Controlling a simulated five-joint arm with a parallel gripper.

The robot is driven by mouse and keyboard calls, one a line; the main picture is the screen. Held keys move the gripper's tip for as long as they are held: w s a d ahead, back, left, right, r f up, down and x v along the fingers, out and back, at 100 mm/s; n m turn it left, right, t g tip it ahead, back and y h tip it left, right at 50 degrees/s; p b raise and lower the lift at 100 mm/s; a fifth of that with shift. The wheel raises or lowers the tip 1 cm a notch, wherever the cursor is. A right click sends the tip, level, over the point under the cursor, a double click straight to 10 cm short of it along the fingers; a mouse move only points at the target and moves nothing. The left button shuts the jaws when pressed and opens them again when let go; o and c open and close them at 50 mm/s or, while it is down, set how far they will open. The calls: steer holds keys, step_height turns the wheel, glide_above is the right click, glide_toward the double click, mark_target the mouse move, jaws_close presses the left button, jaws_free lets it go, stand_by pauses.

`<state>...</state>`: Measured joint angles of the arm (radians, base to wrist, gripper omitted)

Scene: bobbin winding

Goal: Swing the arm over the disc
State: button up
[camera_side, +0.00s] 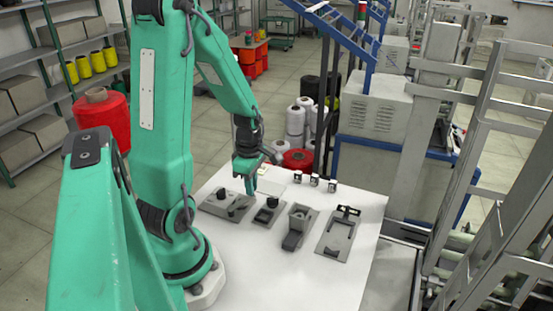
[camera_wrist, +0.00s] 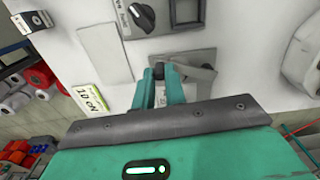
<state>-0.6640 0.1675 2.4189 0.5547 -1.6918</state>
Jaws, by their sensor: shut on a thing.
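A grey plate (camera_side: 212,208) lies at the left end of the white table in the side view, with a small dark round piece (camera_side: 221,194) on it. A grey bar, likely the arm (camera_side: 238,204), lies on its right part. In the wrist view the plate (camera_wrist: 207,55) shows beyond my fingers, with the grey arm (camera_wrist: 201,76) reaching right from them. My fingers hide part of the plate. I cannot clearly tell the disc.
To the right on the table (camera_side: 330,275) stand a plate with a dark knob (camera_side: 267,212), a block fixture (camera_side: 297,228) and a frame fixture (camera_side: 337,235). Several small dark-and-white blocks (camera_side: 314,180) stand at the back. The front of the table is clear.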

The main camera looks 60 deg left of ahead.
steer(key=shift+s+a, duration=0.15)
steer(key=shift+a, duration=0.25)
steer(key=shift+s+a, duration=0.1)
steer(key=shift+a, duration=0.1)
steer(key=shift+s+a, duration=0.4)
steer(key=shift+a, duration=0.3)
stand_by(0.7)
steer(key=o, duration=0.6)
steer(key=shift+r, duration=0.15)
step_height(320, 180, up, 7)
stand_by(0.6)
